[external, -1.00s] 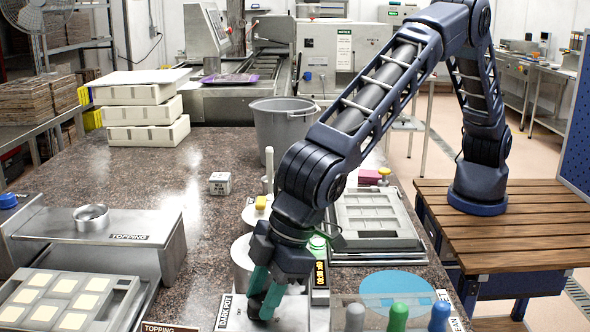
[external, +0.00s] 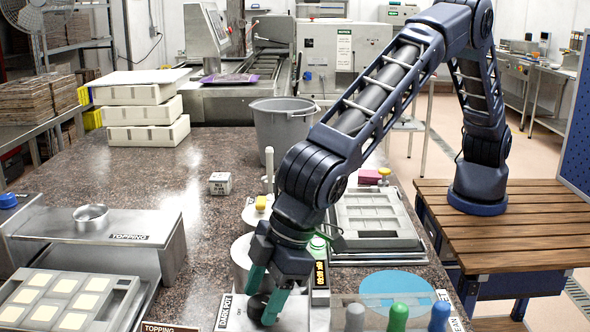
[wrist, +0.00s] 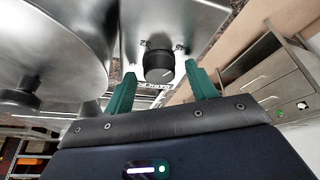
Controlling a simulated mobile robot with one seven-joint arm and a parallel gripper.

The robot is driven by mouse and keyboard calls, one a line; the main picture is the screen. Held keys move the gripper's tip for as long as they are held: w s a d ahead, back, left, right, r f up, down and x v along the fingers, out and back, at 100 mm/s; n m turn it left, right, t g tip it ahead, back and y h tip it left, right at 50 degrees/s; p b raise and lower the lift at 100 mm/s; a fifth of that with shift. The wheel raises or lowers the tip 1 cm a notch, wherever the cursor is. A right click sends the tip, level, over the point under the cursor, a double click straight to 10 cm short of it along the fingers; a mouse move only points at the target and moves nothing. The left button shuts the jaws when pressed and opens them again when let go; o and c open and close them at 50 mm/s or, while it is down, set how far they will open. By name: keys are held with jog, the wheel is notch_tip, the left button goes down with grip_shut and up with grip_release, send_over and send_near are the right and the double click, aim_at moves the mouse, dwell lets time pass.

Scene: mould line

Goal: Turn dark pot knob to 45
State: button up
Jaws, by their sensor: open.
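The dark pot knob (wrist: 158,65) is a round black knob with a white pointer line, on the metal front of the dark pot unit. In the wrist view it lies between the two green fingers of my gripper (wrist: 158,88), with a gap on each side. In the external view my gripper (external: 262,308) points down at the unit beside the DARK POT label (external: 224,311). The knob (external: 257,306) shows there as a dark shape between the fingers, partly hidden.
Several coloured-handled tools (external: 398,317) stand at the front. A steel topping stand (external: 85,228) is at left. The counter (external: 120,185) has free room in the middle.

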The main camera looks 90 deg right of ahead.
jog(key=v, duration=1)
jog(key=shift+r, duration=0.4)
jog(key=shift+s, duration=0.1)
jog(key=w+d+r+m, duration=0.1)
jog(key=d+r, duration=0.4)
jog(key=d, duration=0.5)
jog(key=d+r, duration=0.5)
jog(key=d, duration=0.4)
jog(key=s+d+r+m, duration=0.1)
jog(key=s+d+r, duration=0.2)
jog(key=d, duration=0.7)
jog(key=s+d+r+m, duration=0.1)
jog(key=s+d+r, duration=0.25)
jog(key=d, duration=0.75)
jog(key=s+d+r+m+h, duration=0.1)
jog(key=s+d, duration=1.1)
jog(key=d, duration=0.3)
jog(key=s+d+f, duration=0.3)
jog(key=s+d, duration=0.1)
jog(key=s, duration=0.5)
jog(key=s+d+f+m, duration=0.1)
jog(key=s+d+f, duration=0.2)
jog(key=s, duration=0.6)
jog(key=d, duration=0.2)
jog(key=shift+s+d+f+m+h, duration=0.25)
jog(key=shift+f+m+h, duration=0.05)
